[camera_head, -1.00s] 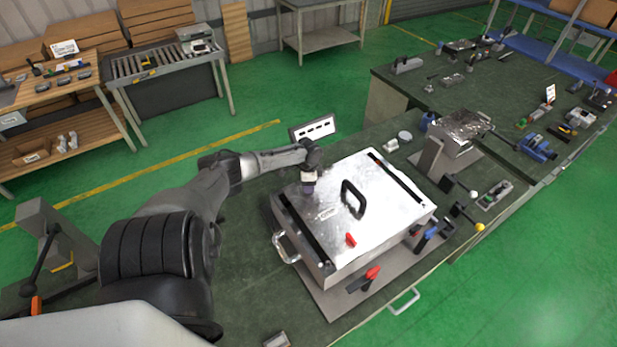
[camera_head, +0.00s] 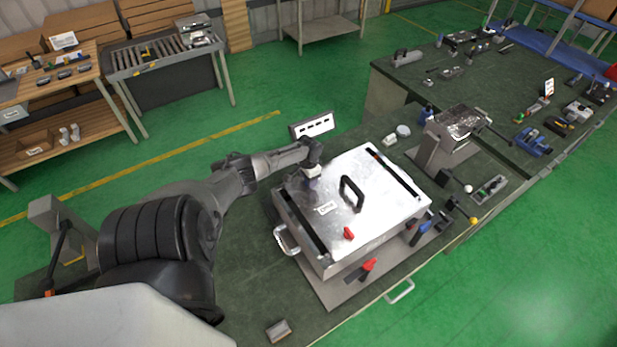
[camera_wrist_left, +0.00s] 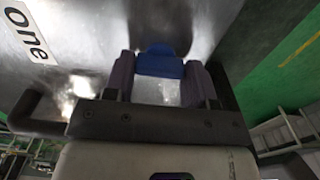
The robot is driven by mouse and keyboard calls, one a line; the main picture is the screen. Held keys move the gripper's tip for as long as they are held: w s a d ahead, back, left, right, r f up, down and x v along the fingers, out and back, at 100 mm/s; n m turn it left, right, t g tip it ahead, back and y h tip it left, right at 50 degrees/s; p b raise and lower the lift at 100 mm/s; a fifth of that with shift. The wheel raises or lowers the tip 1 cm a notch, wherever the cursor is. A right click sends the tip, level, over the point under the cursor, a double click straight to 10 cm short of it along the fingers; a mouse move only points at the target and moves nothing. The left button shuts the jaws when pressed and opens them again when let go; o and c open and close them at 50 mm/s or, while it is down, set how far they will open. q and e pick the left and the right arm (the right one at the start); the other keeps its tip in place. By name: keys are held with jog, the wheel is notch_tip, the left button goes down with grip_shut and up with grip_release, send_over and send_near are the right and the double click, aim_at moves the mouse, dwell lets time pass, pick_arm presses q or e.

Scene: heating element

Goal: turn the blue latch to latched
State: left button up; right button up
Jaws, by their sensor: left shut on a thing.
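A silver box (camera_head: 375,200) with a shiny lid stands on the green bench, its black lid handle (camera_head: 351,193) near the middle. My left gripper (camera_head: 311,187) reaches down onto the far left part of the lid. In the left wrist view, the blue latch (camera_wrist_left: 159,62) sits between the two purple-grey fingers (camera_wrist_left: 162,85), and the gripper is shut on it. In the head view the gripper hides the latch. The latch's exact angle is hard to tell. My right gripper is in neither view.
A red latch (camera_head: 348,233) is on the lid's near side. A red-handled clamp (camera_head: 367,267) and a blue-handled clamp (camera_head: 427,222) stand beside the box. A white panel (camera_head: 312,126) with dark slots stands behind. Bare bench lies to the left of the box.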

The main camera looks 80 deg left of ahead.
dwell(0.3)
pick_arm(q)
jog(key=o, duration=0.9)
jog(key=shift+o, duration=0.2)
jog(key=shift+r, duration=0.3)
notch_tip(320, 180, up, 13)
jog(key=shift+p, duration=0.45)
jog(key=shift+r, duration=0.1)
